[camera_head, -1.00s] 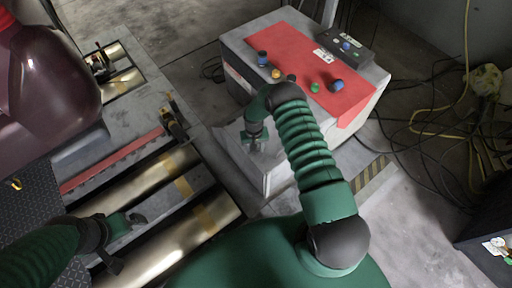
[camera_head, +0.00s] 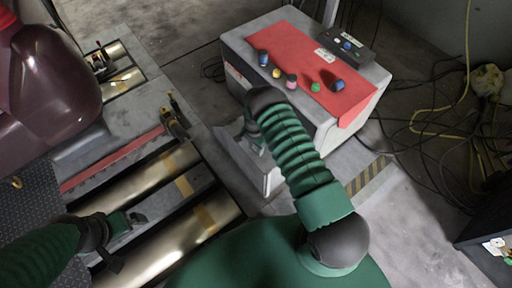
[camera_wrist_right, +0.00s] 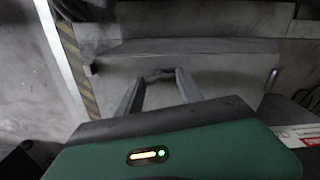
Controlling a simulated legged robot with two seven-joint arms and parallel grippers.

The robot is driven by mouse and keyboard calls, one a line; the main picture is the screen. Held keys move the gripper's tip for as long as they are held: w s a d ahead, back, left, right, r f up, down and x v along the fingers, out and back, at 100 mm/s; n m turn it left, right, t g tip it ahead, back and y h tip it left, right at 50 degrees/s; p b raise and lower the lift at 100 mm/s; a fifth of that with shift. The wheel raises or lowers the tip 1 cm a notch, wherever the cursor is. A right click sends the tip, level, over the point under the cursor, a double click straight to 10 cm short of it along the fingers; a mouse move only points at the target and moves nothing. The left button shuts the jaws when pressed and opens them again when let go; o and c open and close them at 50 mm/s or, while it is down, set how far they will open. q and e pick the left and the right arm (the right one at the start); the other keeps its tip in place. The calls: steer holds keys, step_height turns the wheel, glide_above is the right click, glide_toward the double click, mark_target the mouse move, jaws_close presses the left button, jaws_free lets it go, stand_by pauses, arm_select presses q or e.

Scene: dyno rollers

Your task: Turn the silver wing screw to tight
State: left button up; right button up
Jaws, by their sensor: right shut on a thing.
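The silver wing screw (camera_wrist_right: 160,74) shows small and dim between my right fingertips in the right wrist view, against the grey side of the box. My right gripper (camera_wrist_right: 159,80) is shut on it, one finger on each side. In the head view my right gripper (camera_head: 256,148) is at the near left side of the grey box, partly hidden by my own arm; the screw cannot be made out there. My left gripper (camera_head: 136,220) is low on the left, above the rollers, away from the screw; its finger opening is unclear.
The grey box (camera_head: 240,50) has a red top panel (camera_head: 312,50) with several coloured knobs and a black control box (camera_head: 346,46). Metallic rollers (camera_head: 150,186) lie to the left beside a dark red vehicle (camera_head: 45,85). Cables (camera_head: 440,125) are tangled on the floor at right.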

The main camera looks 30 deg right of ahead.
mark_target(256, 151)
steer(key=shift+s+d+f+m, duration=0.15)
steer(key=shift+s+m, duration=0.25)
steer(key=shift+m, duration=0.7)
steer(key=shift+d, duration=0.1)
steer(key=o, duration=1.4)
steer(key=shift+w, duration=0.15)
steer(key=shift+r, duration=0.25)
step_height(256, 151, up, 17)
steer(key=p, duration=0.5)
steer(key=shift+f, duration=0.2)
